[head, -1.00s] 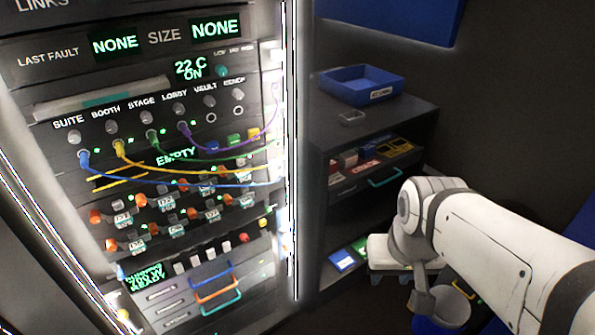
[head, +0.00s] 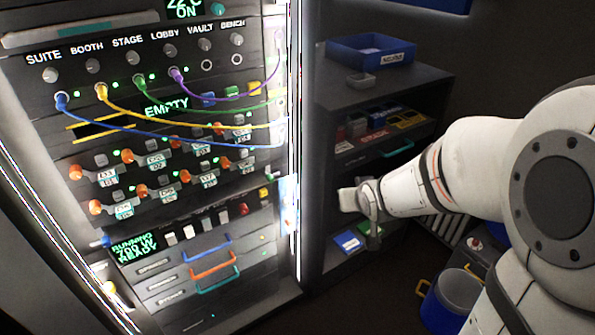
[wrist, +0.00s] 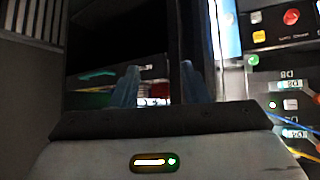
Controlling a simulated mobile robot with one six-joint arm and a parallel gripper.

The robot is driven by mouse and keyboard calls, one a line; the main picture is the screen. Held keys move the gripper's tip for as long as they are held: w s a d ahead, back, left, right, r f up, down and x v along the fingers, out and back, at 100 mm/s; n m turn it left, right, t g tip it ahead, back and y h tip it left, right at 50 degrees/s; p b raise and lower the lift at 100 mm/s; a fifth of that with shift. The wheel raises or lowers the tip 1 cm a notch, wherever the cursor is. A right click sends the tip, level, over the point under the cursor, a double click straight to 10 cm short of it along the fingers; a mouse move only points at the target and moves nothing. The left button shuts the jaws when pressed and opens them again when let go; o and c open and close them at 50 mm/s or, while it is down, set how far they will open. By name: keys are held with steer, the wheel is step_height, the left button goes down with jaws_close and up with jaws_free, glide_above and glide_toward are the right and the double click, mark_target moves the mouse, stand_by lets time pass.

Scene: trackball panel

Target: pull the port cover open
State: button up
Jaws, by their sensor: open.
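The rack panel (head: 190,75) fills the left of the head view, with rows of ports, switches and drawers. A row labelled SUITE to BENCH has several plugged cables and two bare round ports, under VAULT (head: 207,65) and BENCH (head: 238,60). I cannot tell which part is the port cover. My gripper (head: 362,200) is to the right of the rack, in front of the shelf unit and apart from the panel. The wrist view shows its two bluish fingers (wrist: 160,88) apart with nothing between them. Part of the rack shows at that view's right edge.
A dark shelf unit (head: 440,95) stands right of the rack, with a blue tray (head: 345,52) on top and small boxes inside. A blue bin (head: 448,300) stands on the floor at the lower right. Blue, yellow, green and purple cables hang across the rack front.

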steer(key=w+a+f+n+t+y+b, duration=0.1)
steer(key=w+a+f+t+y+b, duration=0.1)
steer(key=w+a+f+b, duration=0.3)
steer(key=w+a+f+t+y+b, duration=0.1)
steer(key=w+f+y, duration=0.1)
steer(key=f, duration=0.4)
steer(key=n+t+y+b, duration=0.1)
steer(key=t+y+b, duration=0.1)
steer(key=y+b, duration=0.3)
glide_toward(289, 204)
steer(key=w, duration=0.1)
steer(key=x, duration=0.4)
steer(key=b+x, duration=0.1)
steer(key=x, duration=0.3)
steer(key=shift+s+a, duration=0.2)
steer(key=shift+a, duration=0.05)
steer(key=shift+c, duration=0.5)
jaws_close()
